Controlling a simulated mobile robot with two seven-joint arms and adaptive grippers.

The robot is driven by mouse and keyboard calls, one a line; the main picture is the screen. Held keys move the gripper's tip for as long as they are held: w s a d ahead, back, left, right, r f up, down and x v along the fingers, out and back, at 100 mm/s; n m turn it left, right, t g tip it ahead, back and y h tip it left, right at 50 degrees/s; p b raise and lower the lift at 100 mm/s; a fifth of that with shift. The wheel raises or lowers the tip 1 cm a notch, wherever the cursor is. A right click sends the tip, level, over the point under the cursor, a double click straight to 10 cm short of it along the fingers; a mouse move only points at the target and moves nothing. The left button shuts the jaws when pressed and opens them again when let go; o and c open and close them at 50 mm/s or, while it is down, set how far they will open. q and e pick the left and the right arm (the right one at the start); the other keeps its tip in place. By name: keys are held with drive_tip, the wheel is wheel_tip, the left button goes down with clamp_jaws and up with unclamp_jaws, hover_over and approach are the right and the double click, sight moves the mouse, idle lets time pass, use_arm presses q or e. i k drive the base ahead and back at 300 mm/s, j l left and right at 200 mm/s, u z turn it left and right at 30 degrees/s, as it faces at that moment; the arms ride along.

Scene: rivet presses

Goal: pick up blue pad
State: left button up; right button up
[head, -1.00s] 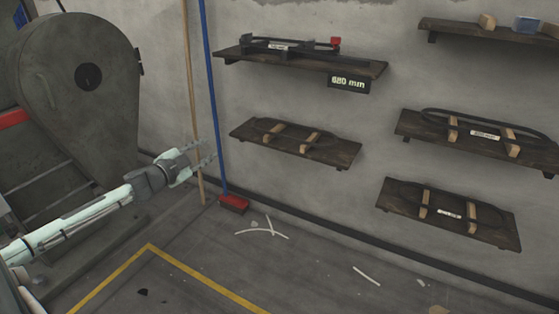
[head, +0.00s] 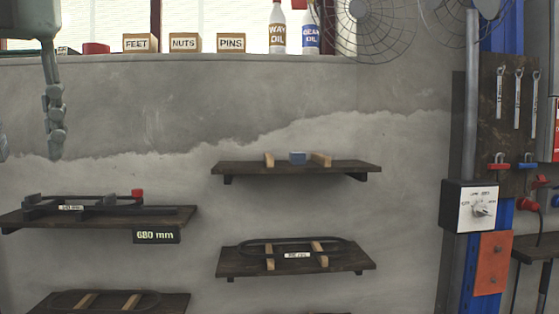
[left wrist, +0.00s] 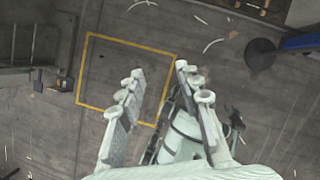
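My left gripper (left wrist: 160,78) shows in the left wrist view. Its fingers are spread apart with nothing between them, above the floor. It is well away from the pad, which is not in that view. My right gripper is in neither view.
A shelf with a black loop (head: 296,262) hangs below the pad's shelf. A shelf at left carries a dark fixture with a red part (head: 137,194). A switch box (head: 478,207) is at right.

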sight(295, 158)
drive_tip(key=i+z, duration=0.45)
drive_tip(key=i, duration=0.35)
drive_tip(key=i+j+z, duration=0.15)
drive_tip(key=i+z, duration=0.3)
drive_tip(key=i, duration=0.4)
